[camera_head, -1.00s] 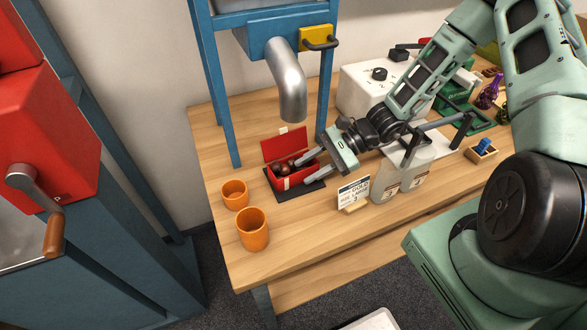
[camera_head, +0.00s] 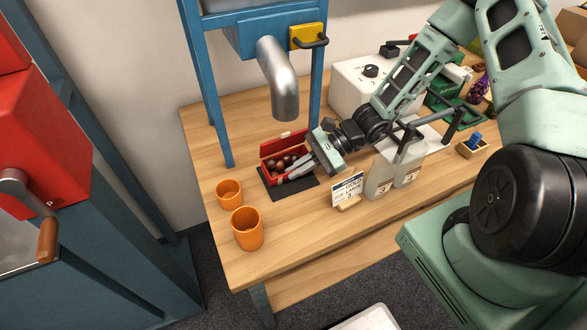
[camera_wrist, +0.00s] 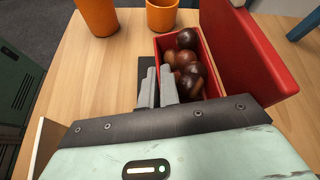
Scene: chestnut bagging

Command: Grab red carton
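The red carton (camera_head: 270,178) stands open on a dark mat under the metal spout, with brown chestnuts (camera_head: 283,164) inside and its lid (camera_head: 284,144) raised at the back. In the wrist view the carton (camera_wrist: 197,34) lies ahead, its lid (camera_wrist: 240,55) to the right and several chestnuts (camera_wrist: 186,62) in it. My gripper (camera_head: 297,170) reaches in from the right at the carton's front side. In the wrist view my fingers (camera_wrist: 158,78) are close together at the carton's left wall, which seems pinched between them. The fingers hide part of that wall.
Two orange cups (camera_head: 247,229) (camera_head: 229,193) stand left of the carton. The spout (camera_head: 277,80) hangs above. A small sign (camera_head: 347,189) and grey containers (camera_head: 381,176) stand to the right. The dark mat (camera_head: 291,190) shows bare in front.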

